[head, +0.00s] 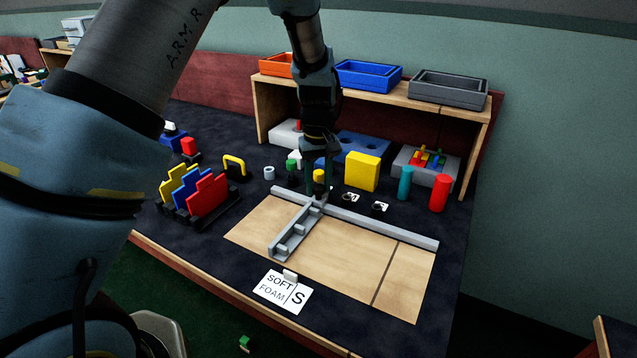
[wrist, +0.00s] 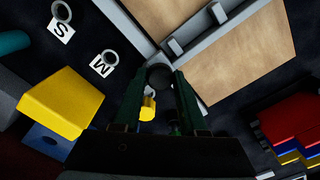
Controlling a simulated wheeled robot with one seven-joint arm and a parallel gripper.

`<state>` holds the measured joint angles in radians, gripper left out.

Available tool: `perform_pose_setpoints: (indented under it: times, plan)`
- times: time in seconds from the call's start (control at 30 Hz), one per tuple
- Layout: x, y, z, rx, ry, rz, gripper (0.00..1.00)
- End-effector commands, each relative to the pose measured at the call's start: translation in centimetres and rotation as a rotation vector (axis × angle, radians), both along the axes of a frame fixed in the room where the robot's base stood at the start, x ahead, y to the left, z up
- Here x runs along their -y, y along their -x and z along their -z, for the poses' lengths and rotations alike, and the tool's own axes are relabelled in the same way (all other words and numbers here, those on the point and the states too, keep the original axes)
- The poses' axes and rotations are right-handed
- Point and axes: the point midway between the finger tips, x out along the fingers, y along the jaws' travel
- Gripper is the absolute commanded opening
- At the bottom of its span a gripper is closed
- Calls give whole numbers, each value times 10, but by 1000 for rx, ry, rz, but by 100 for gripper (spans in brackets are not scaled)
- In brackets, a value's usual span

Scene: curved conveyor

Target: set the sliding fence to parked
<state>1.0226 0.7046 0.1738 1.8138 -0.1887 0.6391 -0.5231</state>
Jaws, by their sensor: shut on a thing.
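The sliding fence (head: 292,234) is a grey bar with small blocks along it. It lies across the left part of a wooden board (head: 345,262), and its far end meets a long grey rail (head: 390,230). My gripper (head: 318,193) reaches down from above to that far end. In the wrist view, my gripper (wrist: 162,80) has its green fingers closed around a dark round knob (wrist: 160,76) where the fence (wrist: 195,28) meets the rail. The fingers hide part of this junction. A dark line (head: 388,275) crosses the board to the right of the fence.
Behind the rail stand a yellow block (head: 362,171), a teal cylinder (head: 405,183), a red cylinder (head: 439,193) and two rings by cards S and M. A coloured rack (head: 200,195) stands left of the board. The board right of the fence is clear.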

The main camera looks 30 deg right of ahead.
Motion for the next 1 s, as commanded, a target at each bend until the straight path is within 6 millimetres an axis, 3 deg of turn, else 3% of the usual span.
perform_pose_setpoints:
  times: [0.57,0.77,1.0]
  plan:
    - [4,6,-1,-1,0,2,0]
    - [23,36,-2,-2,1,7,0]
    - [62,97,-3,-3,-1,10,0]
